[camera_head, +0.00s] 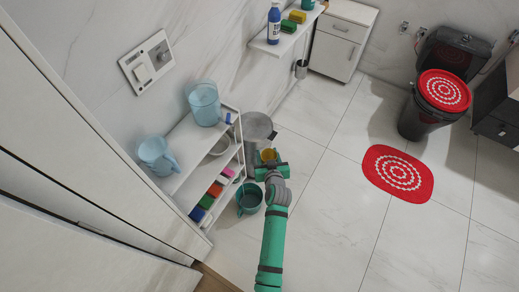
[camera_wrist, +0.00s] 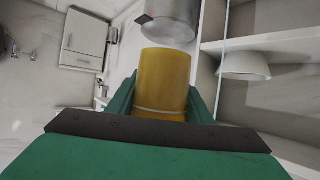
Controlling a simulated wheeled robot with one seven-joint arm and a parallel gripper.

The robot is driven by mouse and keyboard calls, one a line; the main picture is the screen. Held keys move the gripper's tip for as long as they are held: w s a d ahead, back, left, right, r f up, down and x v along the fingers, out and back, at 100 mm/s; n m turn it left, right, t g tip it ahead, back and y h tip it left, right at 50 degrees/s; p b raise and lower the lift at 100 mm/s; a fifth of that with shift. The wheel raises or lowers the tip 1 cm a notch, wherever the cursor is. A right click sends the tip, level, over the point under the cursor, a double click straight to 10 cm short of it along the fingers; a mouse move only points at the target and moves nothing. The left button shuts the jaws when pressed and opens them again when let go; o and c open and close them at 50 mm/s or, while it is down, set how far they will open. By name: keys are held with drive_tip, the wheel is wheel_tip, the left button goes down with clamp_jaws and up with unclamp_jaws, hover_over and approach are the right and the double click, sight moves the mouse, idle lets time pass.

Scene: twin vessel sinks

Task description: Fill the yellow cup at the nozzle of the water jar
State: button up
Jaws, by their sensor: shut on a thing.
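The yellow cup (camera_head: 269,154) is held between the fingers of my gripper (camera_head: 268,166), in front of the shelf rack. In the wrist view the yellow cup (camera_wrist: 164,80) fills the space between the two green fingers, and its inside cannot be seen. The light-blue see-through water jar (camera_head: 204,103) stands on the rack's top shelf. A small blue nozzle (camera_head: 228,118) sticks out on its right side, at the shelf edge. The cup is to the right of and nearer than the nozzle in the head view, apart from it. The jar is not seen in the wrist view.
A metal bin (camera_head: 257,127) stands on the floor just beyond the cup. The white rack (camera_head: 187,138) holds a blue pitcher (camera_head: 156,153), a white bowl (camera_head: 219,144) and coloured items. A teal bucket (camera_head: 249,198) is below beside my arm.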

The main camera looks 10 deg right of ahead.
drive_tip(key=w+a, duration=0.9)
drive_tip(key=a, duration=0.3)
drive_tip(key=shift+w, duration=0.15)
idle(0.5)
idle(6.2)
